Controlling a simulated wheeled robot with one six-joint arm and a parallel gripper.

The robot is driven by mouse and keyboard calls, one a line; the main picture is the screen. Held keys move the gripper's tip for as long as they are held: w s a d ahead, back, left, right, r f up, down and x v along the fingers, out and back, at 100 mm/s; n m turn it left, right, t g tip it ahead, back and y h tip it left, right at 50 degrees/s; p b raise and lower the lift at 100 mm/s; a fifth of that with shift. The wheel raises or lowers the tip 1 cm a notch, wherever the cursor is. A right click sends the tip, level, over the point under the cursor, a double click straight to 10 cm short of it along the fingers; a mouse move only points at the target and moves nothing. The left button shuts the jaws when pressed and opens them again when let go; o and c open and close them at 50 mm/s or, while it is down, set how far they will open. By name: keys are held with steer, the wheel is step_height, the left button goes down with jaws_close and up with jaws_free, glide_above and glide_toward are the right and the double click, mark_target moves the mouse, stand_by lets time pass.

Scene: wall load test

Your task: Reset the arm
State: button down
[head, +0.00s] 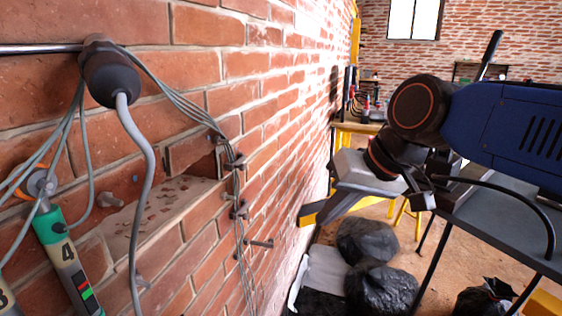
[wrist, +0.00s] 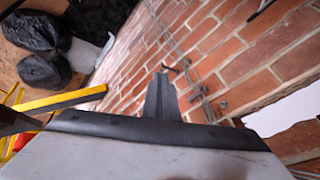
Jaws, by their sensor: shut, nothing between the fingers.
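My blue and black arm reaches in from the right in the head view. It ends in my gripper (head: 309,213), which hangs in free air to the right of the brick wall (head: 245,75) and points left towards it. In the wrist view my gripper (wrist: 161,98) shows as a dark grey finger shape beyond a black edge and a pale body. The fingers are shut and empty. The brick wall (wrist: 205,55) also fills much of the wrist view behind the fingertips, with no contact visible.
Grey cables (head: 238,180) and metal pins run along the wall. Black bags (head: 365,240) lie on the floor below my gripper. A grey table (head: 490,215) stands at right.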

steer(key=s+d+f+m+h, duration=0.1)
steer(key=s+d+f, duration=0.3)
steer(key=d+f, duration=0.5)
steer(key=s+d+f+m+h, duration=0.1)
steer(key=s+d+f+h, duration=0.3)
steer(key=d+f, duration=0.5)
steer(key=shift+s+d, duration=0.4)
steer(key=shift+s, duration=0.05)
